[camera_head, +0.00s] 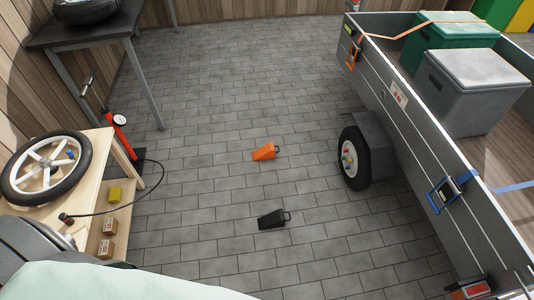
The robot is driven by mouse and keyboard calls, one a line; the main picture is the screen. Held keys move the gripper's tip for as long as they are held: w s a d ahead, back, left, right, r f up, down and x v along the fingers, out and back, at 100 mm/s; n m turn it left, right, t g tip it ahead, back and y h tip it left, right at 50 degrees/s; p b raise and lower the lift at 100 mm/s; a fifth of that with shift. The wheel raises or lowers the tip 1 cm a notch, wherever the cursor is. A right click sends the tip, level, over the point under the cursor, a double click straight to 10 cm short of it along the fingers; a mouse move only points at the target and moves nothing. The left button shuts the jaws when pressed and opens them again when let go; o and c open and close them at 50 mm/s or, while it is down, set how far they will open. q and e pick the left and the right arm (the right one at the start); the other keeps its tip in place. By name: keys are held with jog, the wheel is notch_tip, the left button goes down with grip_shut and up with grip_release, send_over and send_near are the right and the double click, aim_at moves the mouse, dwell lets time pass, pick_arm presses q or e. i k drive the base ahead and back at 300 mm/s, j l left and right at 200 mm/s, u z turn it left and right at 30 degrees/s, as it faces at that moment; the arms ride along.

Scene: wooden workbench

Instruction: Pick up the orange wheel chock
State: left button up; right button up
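The orange wheel chock (264,152) lies on the grey tiled floor near the middle of the head view, with a small dark handle at its right end. It is apart from everything around it. A similar black chock (271,220) lies on the floor nearer to me. Neither of my grippers shows in this view, so their state and what they hold cannot be seen.
A trailer (420,130) with a wheel (352,158), a green box (450,42) and a grey box (470,92) stands at right. At left are a wooden bench (112,152) bearing a spoked wheel (45,168), and a red pump (121,135). Floor around the chocks is clear.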

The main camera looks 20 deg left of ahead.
aim_at(268, 152)
jog(key=i+j+z, duration=0.1)
jog(key=i+j, duration=0.25)
jog(key=j, duration=0.3)
jog(key=i+j+z, duration=0.15)
jog(key=j, duration=0.2)
jog(key=i+j, duration=0.15)
jog(key=j, duration=0.2)
jog(key=i+j+z, duration=0.15)
jog(key=j, duration=0.2)
